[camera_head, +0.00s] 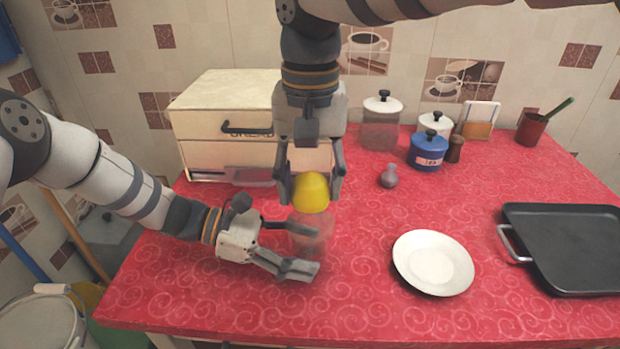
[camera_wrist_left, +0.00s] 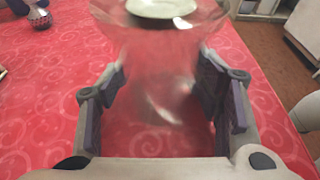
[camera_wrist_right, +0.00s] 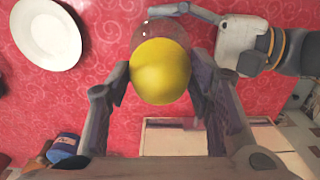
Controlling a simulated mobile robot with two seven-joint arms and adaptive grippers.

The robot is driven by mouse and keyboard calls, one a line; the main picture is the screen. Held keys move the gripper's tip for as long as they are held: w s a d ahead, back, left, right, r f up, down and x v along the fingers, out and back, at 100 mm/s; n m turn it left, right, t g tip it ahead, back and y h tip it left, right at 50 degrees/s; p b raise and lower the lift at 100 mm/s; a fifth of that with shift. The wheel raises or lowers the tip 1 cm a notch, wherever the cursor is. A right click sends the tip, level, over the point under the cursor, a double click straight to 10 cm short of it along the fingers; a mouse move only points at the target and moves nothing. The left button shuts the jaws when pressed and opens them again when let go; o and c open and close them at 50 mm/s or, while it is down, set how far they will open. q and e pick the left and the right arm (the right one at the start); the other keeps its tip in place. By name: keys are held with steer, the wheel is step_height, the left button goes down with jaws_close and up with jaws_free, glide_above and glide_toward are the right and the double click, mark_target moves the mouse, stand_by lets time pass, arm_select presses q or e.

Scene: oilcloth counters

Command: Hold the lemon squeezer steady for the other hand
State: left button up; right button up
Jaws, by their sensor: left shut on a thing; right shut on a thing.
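The lemon squeezer (camera_head: 313,234) is a clear, glassy, see-through piece standing on the red counter; it also shows in the left wrist view (camera_wrist_left: 160,70). My left gripper (camera_head: 300,250) is shut on its sides, low over the counter. A yellow lemon (camera_head: 311,193) sits right above the squeezer in the head view. My right gripper (camera_head: 311,185) points down and is shut on the lemon, with a finger on each side. In the right wrist view the lemon (camera_wrist_right: 160,71) covers much of the squeezer (camera_wrist_right: 165,32). I cannot tell whether the lemon touches the squeezer.
A white plate (camera_head: 433,262) lies right of the squeezer, and a black tray (camera_head: 565,245) beyond it. A cream bread box (camera_head: 215,125) stands behind my grippers. The front counter is clear.

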steer(key=shift+f, duration=0.1)
steer(key=shift+f, duration=1.05)
steer(key=shift+r, duration=1.15)
steer(key=shift+f, duration=0.1)
steer(key=shift+f, duration=1)
steer(key=shift+r, duration=0.95)
steer(key=shift+r, duration=0.1)
